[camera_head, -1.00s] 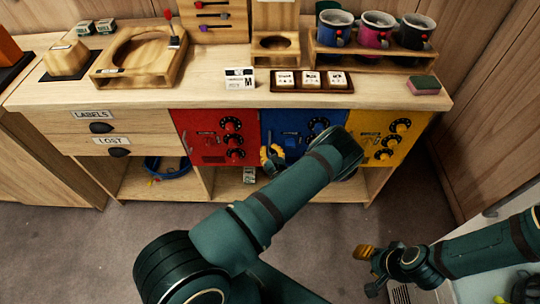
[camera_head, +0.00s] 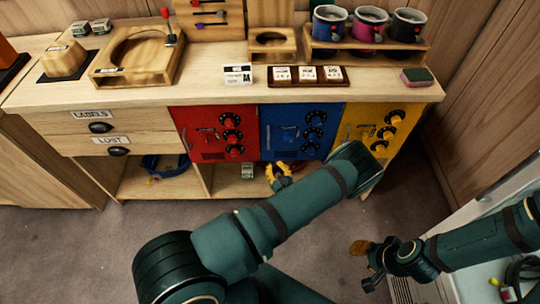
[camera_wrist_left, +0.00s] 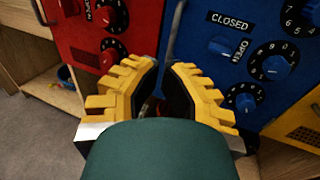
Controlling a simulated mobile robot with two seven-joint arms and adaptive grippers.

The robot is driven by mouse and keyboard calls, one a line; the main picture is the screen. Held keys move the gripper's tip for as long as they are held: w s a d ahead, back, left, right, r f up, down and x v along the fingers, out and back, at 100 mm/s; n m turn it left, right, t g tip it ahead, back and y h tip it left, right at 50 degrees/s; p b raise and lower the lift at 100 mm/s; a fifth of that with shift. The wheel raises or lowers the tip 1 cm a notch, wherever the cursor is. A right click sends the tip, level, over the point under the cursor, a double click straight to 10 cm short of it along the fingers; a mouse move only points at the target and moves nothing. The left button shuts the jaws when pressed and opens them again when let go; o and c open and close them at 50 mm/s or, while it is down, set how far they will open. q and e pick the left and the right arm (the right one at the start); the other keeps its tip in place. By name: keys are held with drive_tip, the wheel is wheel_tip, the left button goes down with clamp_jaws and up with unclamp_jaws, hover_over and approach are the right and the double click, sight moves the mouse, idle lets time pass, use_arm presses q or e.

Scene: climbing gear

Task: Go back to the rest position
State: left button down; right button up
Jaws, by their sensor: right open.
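My left gripper (camera_head: 278,172) has yellow ridged fingers and is in front of the lower edge of the blue door (camera_head: 293,130), near the shelf opening. In the left wrist view its fingers (camera_wrist_left: 165,68) curve toward each other with a gap between the tips, and I see nothing held. The red door (camera_wrist_left: 125,20) is to the left and the blue door with its dials to the right. My right gripper (camera_head: 367,264) is open and empty over the floor at the lower right.
The wooden counter (camera_head: 200,93) carries mugs (camera_head: 368,24), small white blocks (camera_head: 307,74) and a sponge (camera_head: 416,76). A yellow door (camera_head: 362,122) is right of the blue one. Grey floor (camera_head: 70,245) is open at left.

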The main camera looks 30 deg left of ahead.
use_arm(q)
drive_tip(key=v, duration=0.3)
drive_tip(key=shift+s+a, duration=0.1)
drive_tip(key=shift+s, duration=0.15)
